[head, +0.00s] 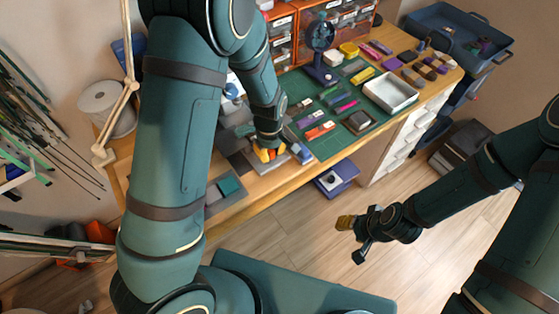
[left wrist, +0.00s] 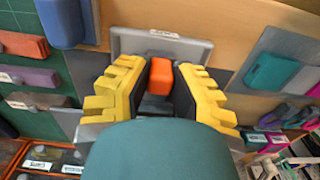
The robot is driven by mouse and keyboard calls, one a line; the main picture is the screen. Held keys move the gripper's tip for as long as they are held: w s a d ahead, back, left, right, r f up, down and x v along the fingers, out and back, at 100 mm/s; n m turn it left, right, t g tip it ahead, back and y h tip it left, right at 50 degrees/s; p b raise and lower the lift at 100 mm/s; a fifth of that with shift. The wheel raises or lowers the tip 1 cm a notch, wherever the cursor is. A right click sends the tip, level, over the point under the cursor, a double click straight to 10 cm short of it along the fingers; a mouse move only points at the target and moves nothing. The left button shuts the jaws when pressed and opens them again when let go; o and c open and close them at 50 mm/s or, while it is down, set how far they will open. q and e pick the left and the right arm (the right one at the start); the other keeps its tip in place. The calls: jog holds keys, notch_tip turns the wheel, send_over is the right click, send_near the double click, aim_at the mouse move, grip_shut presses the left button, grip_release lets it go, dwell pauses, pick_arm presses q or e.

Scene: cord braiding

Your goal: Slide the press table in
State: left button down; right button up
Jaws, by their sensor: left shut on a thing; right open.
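My left gripper (head: 268,153) is low over the front edge of the workbench, and its yellow ridged fingers fill the middle of the left wrist view (left wrist: 160,88). It is shut on a small orange-red block (left wrist: 160,76), which looks like a knob or handle. A grey plate (left wrist: 185,47) lies just beyond the block, probably the press table; whether the two are joined is hidden. In the head view a grey flat piece (head: 238,162) lies beside the gripper, partly covered by my arm. My right gripper (head: 353,238) is open and empty, out over the floor.
A green mat (head: 310,115) with several coloured pieces covers the bench middle. A white tray (head: 390,92) and a fan-like stand (head: 320,40) stand beyond. A blue box (head: 337,178) sits below the bench; the floor in front is clear.

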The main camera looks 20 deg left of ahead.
pick_arm(q)
jog(key=shift+w+a, duration=0.95)
jog(key=shift+a, duration=0.3)
jog(key=c, duration=0.8)
grip_release()
jog(key=shift+f, duration=0.1)
notch_tip(320, 180, up, 12)
jog(key=shift+r, duration=0.1)
